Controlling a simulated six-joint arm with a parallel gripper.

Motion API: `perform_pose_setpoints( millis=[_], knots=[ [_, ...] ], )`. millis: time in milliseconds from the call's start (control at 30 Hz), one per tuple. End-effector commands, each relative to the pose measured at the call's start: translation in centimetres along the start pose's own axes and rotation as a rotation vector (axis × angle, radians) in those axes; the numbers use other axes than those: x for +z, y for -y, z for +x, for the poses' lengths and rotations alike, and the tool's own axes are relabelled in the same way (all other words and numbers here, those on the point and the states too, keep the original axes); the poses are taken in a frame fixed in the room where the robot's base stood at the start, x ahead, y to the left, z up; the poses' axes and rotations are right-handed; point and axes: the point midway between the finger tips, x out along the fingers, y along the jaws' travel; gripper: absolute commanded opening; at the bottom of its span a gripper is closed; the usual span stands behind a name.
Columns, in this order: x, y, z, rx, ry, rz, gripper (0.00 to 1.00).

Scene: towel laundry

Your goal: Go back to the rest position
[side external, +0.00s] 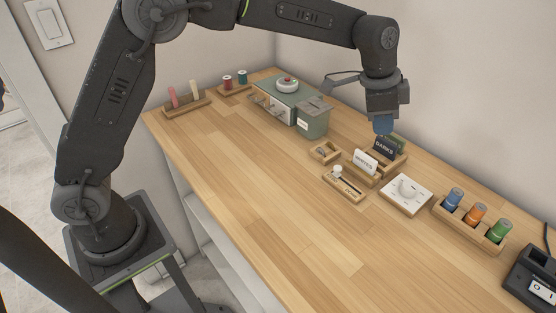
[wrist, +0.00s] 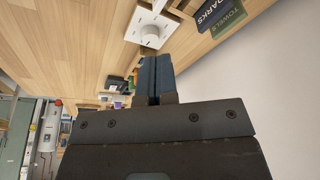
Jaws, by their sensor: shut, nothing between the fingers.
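My gripper (side external: 383,125) hangs from my arm at the right of the wooden counter (side external: 270,205) in the side view. Its blue fingertips point down, just above or in front of the dark "DARKS" card (side external: 385,147); I cannot tell whether they touch it. In the wrist view my gripper (wrist: 155,75) shows its two fingers close together with nothing between them. The "DARKS" card (wrist: 212,12) and a green "TOWELS" card (wrist: 229,20) stand at the top right of that view.
A white "WHITES" card (side external: 366,162) stands in front. A white dial plate (side external: 405,194), a rack of coloured spools (side external: 470,223) and a dark device (side external: 533,280) lie to the right. A grey-green box (side external: 313,118) stands behind left. The counter's left middle is clear.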

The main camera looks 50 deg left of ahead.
Motion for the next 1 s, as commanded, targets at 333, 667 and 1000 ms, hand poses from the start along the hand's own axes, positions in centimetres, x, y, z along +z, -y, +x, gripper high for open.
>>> perform_pose_setpoints(
  millis=[333, 667, 1000],
  knots=[
    [11.4, -3.0, -11.6, -0.134, -0.063, -0.338, 0.0],
    [23.2, -9.0, -14.8, -0.25, -0.142, -0.647, 0.0],
    [29.5, -12.7, -13.2, -0.31, -0.196, -0.823, 0.0]
  ],
)
